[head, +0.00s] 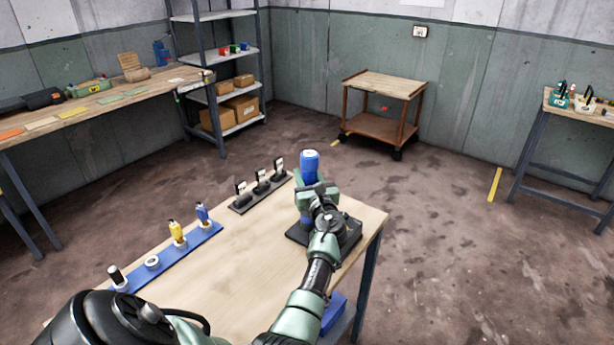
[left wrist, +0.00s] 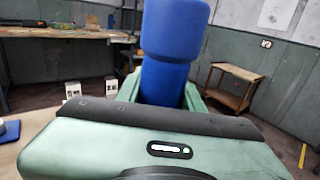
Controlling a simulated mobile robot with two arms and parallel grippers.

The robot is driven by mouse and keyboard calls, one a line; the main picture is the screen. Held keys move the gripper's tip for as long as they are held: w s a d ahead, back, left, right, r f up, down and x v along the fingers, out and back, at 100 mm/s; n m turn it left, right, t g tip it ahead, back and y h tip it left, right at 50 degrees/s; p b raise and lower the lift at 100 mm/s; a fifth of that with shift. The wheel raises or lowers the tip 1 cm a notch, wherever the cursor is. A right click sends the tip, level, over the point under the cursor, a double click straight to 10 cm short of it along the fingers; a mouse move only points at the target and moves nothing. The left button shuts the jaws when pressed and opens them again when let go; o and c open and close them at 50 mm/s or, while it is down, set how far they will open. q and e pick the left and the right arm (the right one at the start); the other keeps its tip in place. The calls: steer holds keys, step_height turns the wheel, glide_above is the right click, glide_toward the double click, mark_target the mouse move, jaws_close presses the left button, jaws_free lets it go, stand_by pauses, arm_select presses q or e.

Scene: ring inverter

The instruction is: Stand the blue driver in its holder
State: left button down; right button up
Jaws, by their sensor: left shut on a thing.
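My left gripper (head: 312,192) is shut around the lower part of a thick, upright blue cylinder (head: 310,163) over the table's far right part. In the left wrist view the cylinder (left wrist: 172,45) rises from between the jaws, wider above than below. Its lower end is hidden, and I cannot tell whether it is a driver. A smaller blue driver (head: 203,213) stands upright at the far end of the blue holder strip (head: 205,238). A yellow driver (head: 178,231), a white ring cup (head: 152,262) that looks empty, and a black-topped piece (head: 116,275) follow along it. My right gripper is out of view.
A black base (head: 350,240) lies beneath my left arm. A dark rack (head: 240,208) with upright black pieces stands at the table's far left edge. Bare tabletop (head: 235,265) lies between the strip and my arm. A wooden cart (head: 385,84) and shelves stand beyond.

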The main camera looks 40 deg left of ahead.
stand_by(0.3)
arm_select(q)
steer(key=c, duration=0.8)
jaws_free()
steer(key=shift+s+d+f, duration=0.1)
steer(key=shift+f, duration=0.2)
steer(key=b+v, duration=0.1)
steer(key=v, duration=0.6)
steer(key=shift+s+d+r, duration=0.1)
steer(key=shift+s+d, duration=0.05)
steer(key=shift+d, duration=0.15)
